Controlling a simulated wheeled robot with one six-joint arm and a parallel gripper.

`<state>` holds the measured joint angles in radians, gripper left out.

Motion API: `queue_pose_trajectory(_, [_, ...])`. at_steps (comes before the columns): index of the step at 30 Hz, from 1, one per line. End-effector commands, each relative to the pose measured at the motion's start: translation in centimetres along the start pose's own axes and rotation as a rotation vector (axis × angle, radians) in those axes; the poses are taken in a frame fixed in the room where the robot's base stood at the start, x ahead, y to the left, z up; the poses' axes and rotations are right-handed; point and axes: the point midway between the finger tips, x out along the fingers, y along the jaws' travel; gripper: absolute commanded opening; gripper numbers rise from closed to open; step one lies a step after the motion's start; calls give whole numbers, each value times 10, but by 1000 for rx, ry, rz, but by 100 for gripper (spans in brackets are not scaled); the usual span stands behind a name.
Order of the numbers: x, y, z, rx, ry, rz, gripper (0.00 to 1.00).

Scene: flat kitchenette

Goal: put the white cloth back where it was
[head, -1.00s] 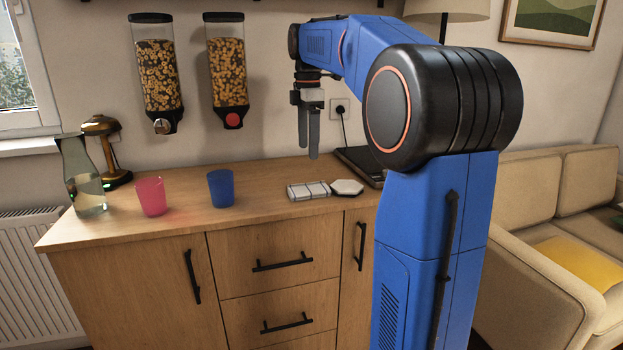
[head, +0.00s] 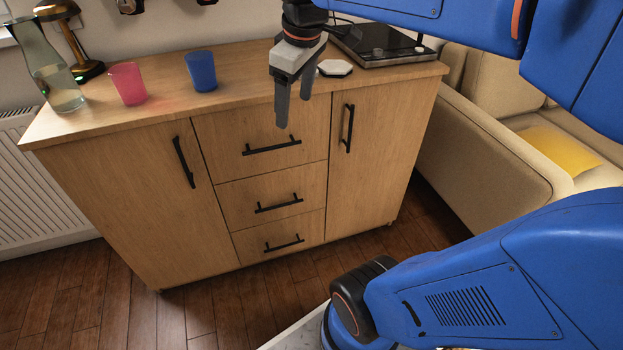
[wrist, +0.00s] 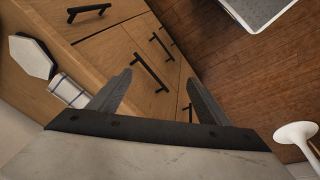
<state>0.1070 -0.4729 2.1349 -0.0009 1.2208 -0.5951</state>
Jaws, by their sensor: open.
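The white cloth (wrist: 68,90), folded and with dark blue stripes, lies on the wooden counter top near its front edge in the wrist view. In the head view it is mostly or wholly hidden behind my gripper (head: 294,110). My gripper is open and empty, its fingers pointing down in front of the upper drawer. The fingers also show in the wrist view (wrist: 160,76), apart from the cloth, which is beyond the left finger.
A white hexagonal piece (head: 335,67) lies beside the cloth; a dark flat appliance (head: 380,45) stands behind it. A blue cup (head: 201,72), a pink cup (head: 128,84) and a glass carafe (head: 50,75) stand left. A sofa (head: 500,140) is right of the counter (head: 240,85).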

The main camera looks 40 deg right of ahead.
Motion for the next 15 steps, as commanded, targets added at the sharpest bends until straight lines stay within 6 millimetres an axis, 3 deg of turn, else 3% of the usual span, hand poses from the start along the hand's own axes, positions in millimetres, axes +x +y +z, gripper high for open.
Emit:
queue_pose_trajectory(6, [41,-55,54,235,77,19,71])
queue_pose_trajectory(15, [87,-96,100,460,151,13,71])
